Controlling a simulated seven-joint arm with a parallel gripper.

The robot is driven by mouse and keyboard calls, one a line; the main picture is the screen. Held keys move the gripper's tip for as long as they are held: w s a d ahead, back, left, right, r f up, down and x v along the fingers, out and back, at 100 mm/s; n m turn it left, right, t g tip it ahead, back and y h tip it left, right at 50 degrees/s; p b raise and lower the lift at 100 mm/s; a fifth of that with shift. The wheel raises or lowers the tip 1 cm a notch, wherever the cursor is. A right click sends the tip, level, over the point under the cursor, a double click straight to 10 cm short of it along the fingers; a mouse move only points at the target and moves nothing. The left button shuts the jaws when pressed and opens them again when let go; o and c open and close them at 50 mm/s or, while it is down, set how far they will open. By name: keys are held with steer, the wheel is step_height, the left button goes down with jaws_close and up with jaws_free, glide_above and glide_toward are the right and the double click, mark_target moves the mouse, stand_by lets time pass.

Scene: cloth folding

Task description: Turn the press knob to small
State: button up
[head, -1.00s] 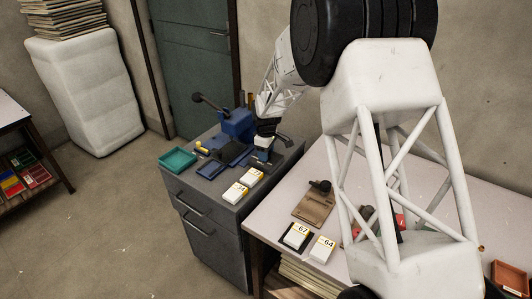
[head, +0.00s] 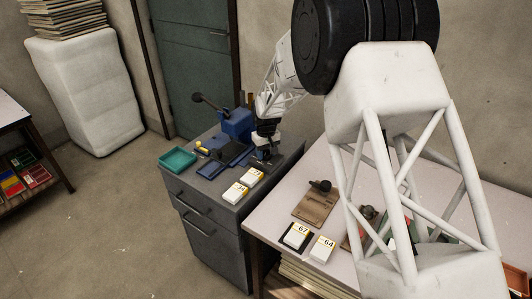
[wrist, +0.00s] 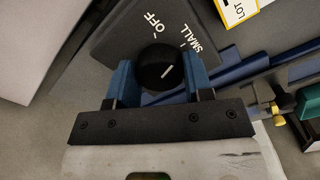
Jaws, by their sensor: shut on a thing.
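The press knob (wrist: 154,60) is black and round with a white line, on a dark plate (wrist: 122,32) lettered OFF and SMALL in the wrist view. The line slants up and to the right, roughly toward the SMALL mark. My gripper (wrist: 160,75) is shut on the knob, one blue finger on each side of it. In the head view my gripper (head: 265,151) is down at the right of the blue press (head: 237,124) on the grey cabinet. The knob cannot be made out there.
The cabinet (head: 213,238) also bears a teal tray (head: 178,160), a blue tray (head: 211,170) and two white-and-yellow boxes (head: 235,192). The press's lever (head: 209,102) sticks out to the left. A pale table (head: 262,217) with number cards adjoins at right.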

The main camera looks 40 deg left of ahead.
mark_target(266, 153)
steer(key=shift+m, duration=1.9)
steer(key=o, duration=0.9)
steer(key=shift+o, duration=0.2)
steer(key=shift+r, duration=0.15)
steer(key=shift+r, duration=3.8)
